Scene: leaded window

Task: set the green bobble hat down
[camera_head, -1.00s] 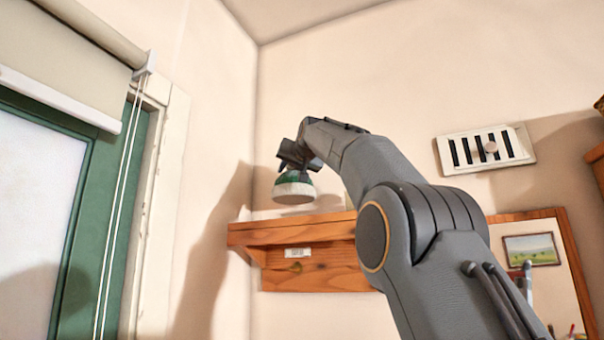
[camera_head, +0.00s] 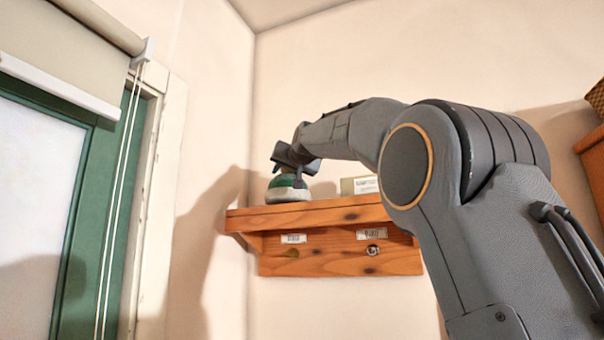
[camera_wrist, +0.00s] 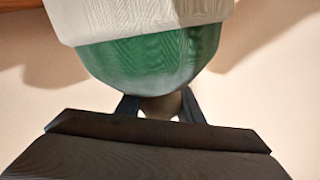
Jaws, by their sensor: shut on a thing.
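The green bobble hat (camera_head: 286,188) has a green crown and a pale brim. In the head view it is upright at the left end of the wooden shelf (camera_head: 310,215), its brim at the shelf's top edge; whether it bears on the board I cannot tell from this low angle. My gripper (camera_head: 292,172) is above it, shut on its top. In the wrist view the hat (camera_wrist: 150,55) fills the upper middle, and my gripper's fingers (camera_wrist: 160,108) close on the pale bobble.
A pale box (camera_head: 360,185) with a label stands on the shelf to the right of the hat. Below the shelf top is a board with labels and a round knob (camera_head: 373,250). The window with its roller blind (camera_head: 65,60) is at the left.

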